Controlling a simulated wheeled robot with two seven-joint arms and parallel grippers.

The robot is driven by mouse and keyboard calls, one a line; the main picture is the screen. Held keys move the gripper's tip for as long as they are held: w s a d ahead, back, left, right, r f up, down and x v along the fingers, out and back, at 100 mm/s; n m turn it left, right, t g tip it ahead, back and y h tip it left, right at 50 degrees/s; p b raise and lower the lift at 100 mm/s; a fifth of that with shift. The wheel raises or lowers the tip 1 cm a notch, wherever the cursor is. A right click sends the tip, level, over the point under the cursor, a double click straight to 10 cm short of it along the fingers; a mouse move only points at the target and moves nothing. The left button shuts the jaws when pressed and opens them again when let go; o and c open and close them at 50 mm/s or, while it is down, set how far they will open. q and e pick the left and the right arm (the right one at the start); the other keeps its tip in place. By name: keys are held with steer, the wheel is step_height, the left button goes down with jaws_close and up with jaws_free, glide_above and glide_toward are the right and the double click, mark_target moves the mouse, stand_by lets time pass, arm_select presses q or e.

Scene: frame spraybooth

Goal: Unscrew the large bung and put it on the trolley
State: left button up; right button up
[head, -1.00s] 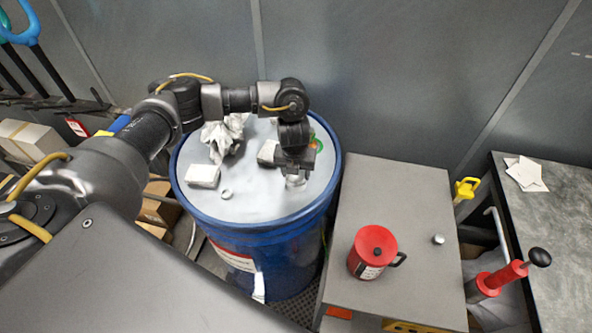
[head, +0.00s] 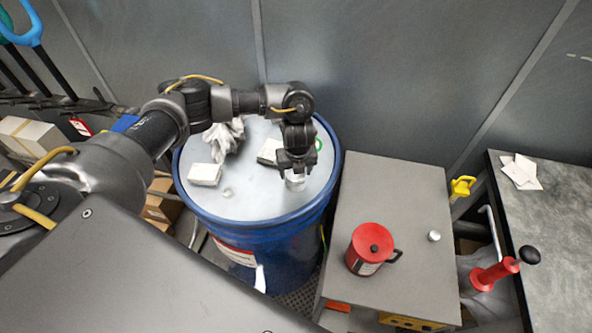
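The blue drum (head: 265,225) stands upright with a pale grey top. The large bung (head: 296,182) shows as a pale, short cylinder on the right part of the drum top. My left gripper (head: 296,172) points down right over this bung and hides its upper part. I cannot tell whether the fingers are closed on it. A smaller bung (head: 227,192) sits near the front left of the drum top. The grey trolley (head: 400,200) stands right of the drum. My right gripper is not in view.
White blocks (head: 205,174) and a crumpled rag (head: 222,138) lie on the drum top. A red can (head: 369,249) and a small metal cap (head: 434,236) stand on the trolley; its back half is clear. A red hand pump (head: 495,273) is at the right.

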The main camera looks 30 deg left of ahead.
arm_select(q)
steer(key=shift+f+m+b, duration=0.25)
steer(key=shift+m+b, duration=0.7)
steer(key=shift+m, duration=0.05)
steer(key=shift+r+m+h+b, duration=0.1)
steer(key=shift+m+h+b, duration=0.2)
steer(key=shift+m+b, duration=0.5)
steer(key=shift+r+m, duration=0.1)
steer(key=shift+m, duration=0.5)
